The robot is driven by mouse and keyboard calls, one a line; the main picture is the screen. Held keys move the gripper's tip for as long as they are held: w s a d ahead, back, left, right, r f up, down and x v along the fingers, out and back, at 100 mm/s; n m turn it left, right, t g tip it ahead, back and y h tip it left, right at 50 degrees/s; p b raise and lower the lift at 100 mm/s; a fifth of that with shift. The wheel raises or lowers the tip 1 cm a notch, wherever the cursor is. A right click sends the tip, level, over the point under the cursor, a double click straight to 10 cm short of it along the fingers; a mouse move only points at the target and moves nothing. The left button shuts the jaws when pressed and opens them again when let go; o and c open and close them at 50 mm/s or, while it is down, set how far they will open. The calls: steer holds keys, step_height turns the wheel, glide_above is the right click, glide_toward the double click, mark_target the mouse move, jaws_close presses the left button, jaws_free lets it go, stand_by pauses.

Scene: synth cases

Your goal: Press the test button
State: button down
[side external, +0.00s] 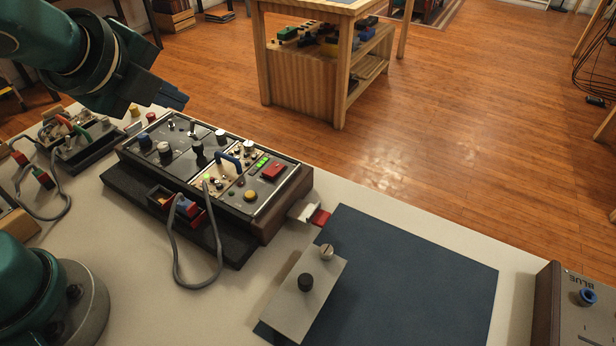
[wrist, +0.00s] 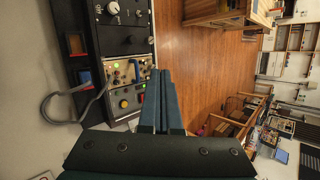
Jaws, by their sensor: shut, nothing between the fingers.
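The control panel (side external: 215,165) is a dark box with wooden ends, bearing knobs, switches and lights. The yellow button also shows in the wrist view (wrist: 124,103). My gripper (side external: 177,98) is above the panel's far left part, apart from it. Its fingers are shut with nothing between them, and the wrist view (wrist: 160,73) shows them side by side, hiding part of the panel.
A grey cable (side external: 176,262) loops from the panel's front. A blue mat (side external: 420,265) with a grey plate (side external: 304,290) carrying a black knob lies to the right. A box marked BLUE (side external: 583,310) stands at the right edge. Smaller devices (side external: 85,140) sit at the left.

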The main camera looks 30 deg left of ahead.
mark_target(250, 195)
steer(key=w+d+f+m+h, duration=0.1)
steer(key=d+f+m, duration=0.2)
steer(key=d+m, duration=0.3)
steer(key=d, duration=0.2)
steer(key=shift+w+d+t, duration=0.15)
steer(key=shift+d+t, duration=0.2)
steer(key=shift+t, duration=0.05)
steer(key=shift+f, duration=4.35)
steer(key=shift+f, duration=0.1)
steer(key=shift+f, duration=0.3)
